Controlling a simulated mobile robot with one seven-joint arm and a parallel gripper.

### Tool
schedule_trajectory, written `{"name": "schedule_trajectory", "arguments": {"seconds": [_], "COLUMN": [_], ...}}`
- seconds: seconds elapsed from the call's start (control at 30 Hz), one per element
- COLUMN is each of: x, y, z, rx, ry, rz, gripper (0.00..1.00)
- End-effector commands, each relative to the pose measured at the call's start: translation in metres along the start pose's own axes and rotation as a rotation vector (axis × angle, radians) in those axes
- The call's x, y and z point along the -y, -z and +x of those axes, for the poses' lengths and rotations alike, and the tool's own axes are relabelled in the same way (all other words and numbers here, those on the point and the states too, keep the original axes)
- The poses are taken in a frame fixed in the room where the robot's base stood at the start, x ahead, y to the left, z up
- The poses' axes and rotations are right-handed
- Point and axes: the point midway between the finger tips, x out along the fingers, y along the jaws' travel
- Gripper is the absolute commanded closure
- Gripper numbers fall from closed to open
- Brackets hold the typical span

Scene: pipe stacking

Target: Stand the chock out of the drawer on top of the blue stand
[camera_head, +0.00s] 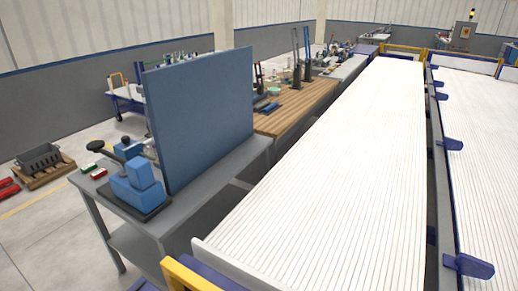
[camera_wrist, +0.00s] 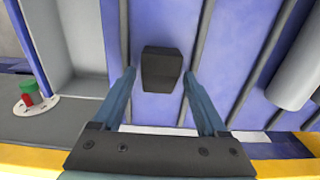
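In the wrist view, a small dark block (camera_wrist: 161,69) with tapered sides, possibly the chock, is between the fingers of my gripper (camera_wrist: 160,76). The two blue fingers are apart, with a narrow gap on each side of the block. Behind the block is a blue surface with dark ribs (camera_wrist: 225,45); I cannot tell whether the block rests on it. My gripper does not show in the head view. I cannot make out the drawer or a certain blue stand; the head view shows a blue machine (camera_head: 138,184) on a black base on a grey table.
In the wrist view, a grey walled trough (camera_wrist: 82,35) is at the left, with a red and green knob (camera_wrist: 28,92) beside it. A pale cylinder (camera_wrist: 295,85) is at the right. In the head view, a tall blue panel (camera_head: 200,115) stands beside a long white slatted surface (camera_head: 345,150).

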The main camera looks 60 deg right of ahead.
Motion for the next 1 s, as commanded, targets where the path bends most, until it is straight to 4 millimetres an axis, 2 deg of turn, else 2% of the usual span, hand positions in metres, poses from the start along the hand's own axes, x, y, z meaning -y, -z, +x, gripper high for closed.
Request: {"name": "schedule_trajectory", "arguments": {"seconds": [0.03,0.07,0.33,0.47,0.57,1.0], "x": [0.000,0.000,0.000,0.000,0.000,0.001], "y": [0.000,0.000,0.000,0.000,0.000,0.000], "z": [0.000,0.000,0.000,-0.006,-0.019,-0.108], "rx": [0.000,0.000,0.000,0.000,-0.001,-0.003], "ry": [0.000,0.000,0.000,0.000,0.001,0.003], "rz": [0.000,0.000,0.000,0.000,0.000,0.000], "gripper": [0.14,0.09,0.09,0.09,0.09,0.09]}}
